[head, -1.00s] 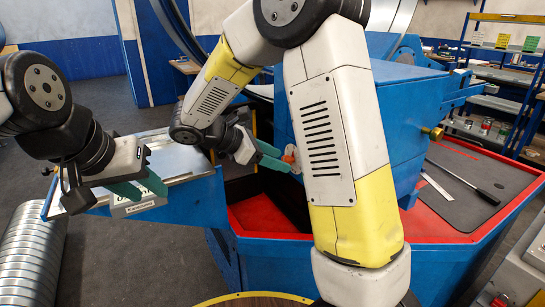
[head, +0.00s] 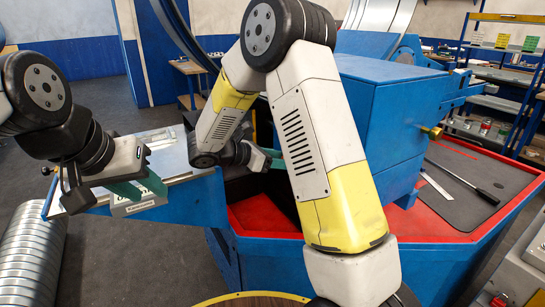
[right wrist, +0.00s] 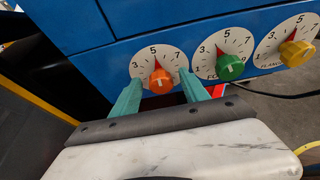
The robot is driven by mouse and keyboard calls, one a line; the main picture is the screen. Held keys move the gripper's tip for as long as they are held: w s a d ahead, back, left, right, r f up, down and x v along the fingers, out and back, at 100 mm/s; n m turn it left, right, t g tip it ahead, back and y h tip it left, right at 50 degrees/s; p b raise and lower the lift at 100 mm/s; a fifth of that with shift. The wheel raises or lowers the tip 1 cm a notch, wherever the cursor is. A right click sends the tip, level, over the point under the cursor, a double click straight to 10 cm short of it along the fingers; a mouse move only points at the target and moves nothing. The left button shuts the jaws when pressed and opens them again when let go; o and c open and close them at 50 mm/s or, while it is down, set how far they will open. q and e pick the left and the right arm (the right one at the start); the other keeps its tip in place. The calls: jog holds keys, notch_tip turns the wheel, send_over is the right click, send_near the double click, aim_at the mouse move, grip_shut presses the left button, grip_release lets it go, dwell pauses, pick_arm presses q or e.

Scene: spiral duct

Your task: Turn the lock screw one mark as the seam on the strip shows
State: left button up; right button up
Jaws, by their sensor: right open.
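In the right wrist view an orange knob (right wrist: 161,81) sits on a white dial with red pointer and numbers, its label hidden. My right gripper (right wrist: 160,84) is open, its green fingers on either side of this knob; contact cannot be told. In the head view the right gripper (head: 272,158) is partly hidden behind my own right arm. I cannot tell which part is the lock screw. A metal strip (head: 165,141) lies on that table; no seam is readable.
A blue machine box (head: 375,115) stands behind the red tray (head: 262,214). A dark-handled tool (head: 485,196) lies on a grey mat.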

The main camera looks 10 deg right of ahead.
grip_shut()
jog(key=m+t, duration=0.2)
jog(key=m, duration=0.1)
jog(key=shift+s+m+t+y, duration=0.2)
jog(key=shift+m+t+y, duration=0.1)
jog(key=shift+d, duration=0.1)
dwell(0.3)
grip_release()
jog(key=v, duration=0.7)
jog(key=shift+s+a, duration=0.2)
jog(key=shift+a, duration=0.2)
